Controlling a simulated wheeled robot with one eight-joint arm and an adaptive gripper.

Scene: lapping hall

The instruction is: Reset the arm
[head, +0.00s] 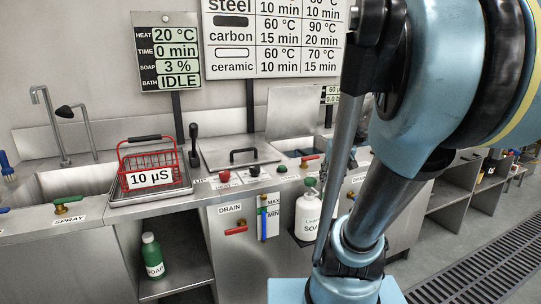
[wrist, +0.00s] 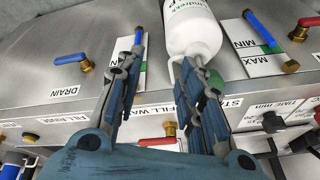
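My arm fills the right side of the head view, bent, with a large pale blue joint (head: 425,70) at the top. My gripper (wrist: 163,58) shows in the wrist view, its two fingers apart with nothing held between them. It is not visible in the head view. A white bottle (wrist: 190,28) is just beyond the fingertips in the wrist view. I cannot tell if the right finger touches it. A white bottle with a green cap (head: 309,214) also stands at the bench front in the head view, beside my arm.
A steel bench carries a red wire basket (head: 152,172) marked 10 µS on a tray, a lidded bath (head: 240,150) and valves. A drain valve (wrist: 87,66) and a red-handled fill valve (wrist: 158,141) are near the gripper. A green soap bottle (head: 152,256) stands on the lower shelf.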

